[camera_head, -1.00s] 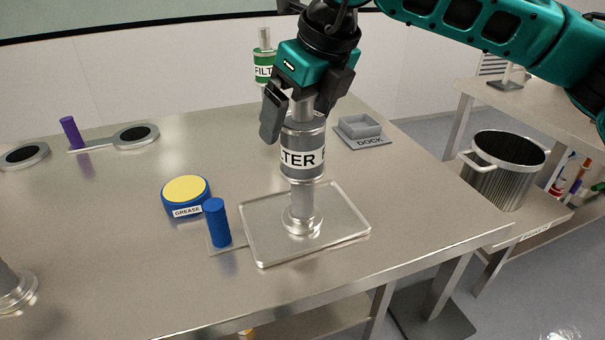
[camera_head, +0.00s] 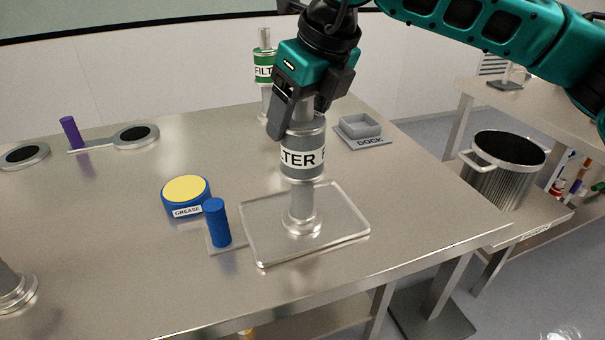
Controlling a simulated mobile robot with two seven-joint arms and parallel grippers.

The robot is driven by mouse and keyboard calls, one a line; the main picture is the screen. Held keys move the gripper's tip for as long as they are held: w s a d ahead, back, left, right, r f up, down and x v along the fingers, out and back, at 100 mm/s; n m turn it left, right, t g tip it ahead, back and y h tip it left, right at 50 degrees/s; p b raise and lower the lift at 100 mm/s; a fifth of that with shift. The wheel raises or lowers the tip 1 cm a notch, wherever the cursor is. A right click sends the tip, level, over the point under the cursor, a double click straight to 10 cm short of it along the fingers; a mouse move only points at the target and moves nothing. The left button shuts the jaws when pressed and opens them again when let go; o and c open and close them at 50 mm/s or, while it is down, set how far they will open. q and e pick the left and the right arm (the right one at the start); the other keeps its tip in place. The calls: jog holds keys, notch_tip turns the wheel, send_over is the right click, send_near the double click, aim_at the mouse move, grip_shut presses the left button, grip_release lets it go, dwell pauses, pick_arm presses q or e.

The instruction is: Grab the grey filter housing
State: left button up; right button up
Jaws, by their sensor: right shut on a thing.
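The grey filter housing (camera_head: 302,140) stands upright on its metal stem, with a white label reading part of "FILTER". Its foot rests in the clear shallow tray (camera_head: 345,220) near the table's front. My right gripper (camera_head: 300,112) comes down from above and is shut on the top neck of the grey housing. The fingers partly hide the neck. My left gripper does not show.
A green-labelled filter (camera_head: 264,72) stands behind my right gripper. A grey dock (camera_head: 362,130) sits to the right. A blue grease tin (camera_head: 186,195) and a blue cylinder (camera_head: 217,223) stand left of the tray. A metal pot (camera_head: 500,172) is on the right-hand bench.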

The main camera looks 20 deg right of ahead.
grip_shut()
jog(key=shift+r, duration=0.1)
